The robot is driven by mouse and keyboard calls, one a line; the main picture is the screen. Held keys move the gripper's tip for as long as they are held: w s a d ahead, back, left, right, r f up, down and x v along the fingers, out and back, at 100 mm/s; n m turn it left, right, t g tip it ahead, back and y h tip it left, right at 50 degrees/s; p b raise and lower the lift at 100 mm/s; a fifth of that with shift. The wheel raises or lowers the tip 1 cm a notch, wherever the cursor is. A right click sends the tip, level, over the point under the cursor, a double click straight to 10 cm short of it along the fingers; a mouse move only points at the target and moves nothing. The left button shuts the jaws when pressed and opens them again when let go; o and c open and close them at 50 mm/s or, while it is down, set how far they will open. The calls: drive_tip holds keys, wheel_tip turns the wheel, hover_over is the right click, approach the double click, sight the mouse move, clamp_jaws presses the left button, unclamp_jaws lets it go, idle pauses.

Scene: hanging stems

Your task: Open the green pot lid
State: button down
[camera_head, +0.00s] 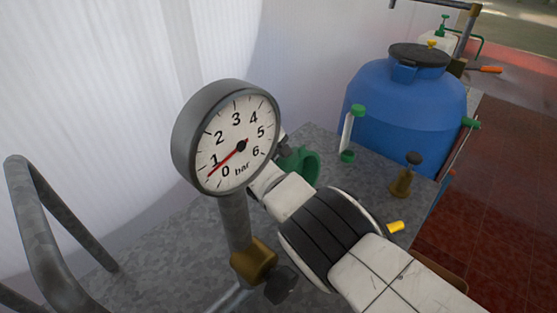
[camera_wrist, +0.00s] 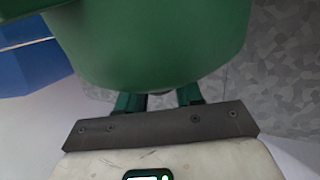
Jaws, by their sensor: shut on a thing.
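The green pot (camera_head: 310,166) stands on the grey worktop, partly hidden behind the pressure gauge and my arm in the head view. In the wrist view its rounded green body (camera_wrist: 160,45) fills the upper middle, right in front of my gripper (camera_wrist: 160,98). The two dark green fingers are a little apart and reach under the near edge of the green body. My gripper is shut on a part of the green pot there. The held part is mostly hidden, and I cannot tell lid from pot or whether the lid is raised.
A round pressure gauge (camera_head: 232,140) on a post stands close on the left of my arm. A blue tank (camera_head: 405,112) with a black cap stands behind to the right. A brass valve (camera_head: 402,180) and a green-capped tube (camera_head: 350,130) stand nearby. A grey metal rail (camera_head: 45,220) is at the left.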

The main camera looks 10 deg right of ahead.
drive_tip(key=shift+w+a+f+h+b, duration=0.1)
drive_tip(key=shift+w+f+h+b, duration=0.15)
drive_tip(key=shift+b, duration=0.6)
drive_tip(key=c, duration=0.8)
unclamp_jaws()
drive_tip(key=shift+s, duration=0.1)
drive_tip(key=shift+r, duration=0.1)
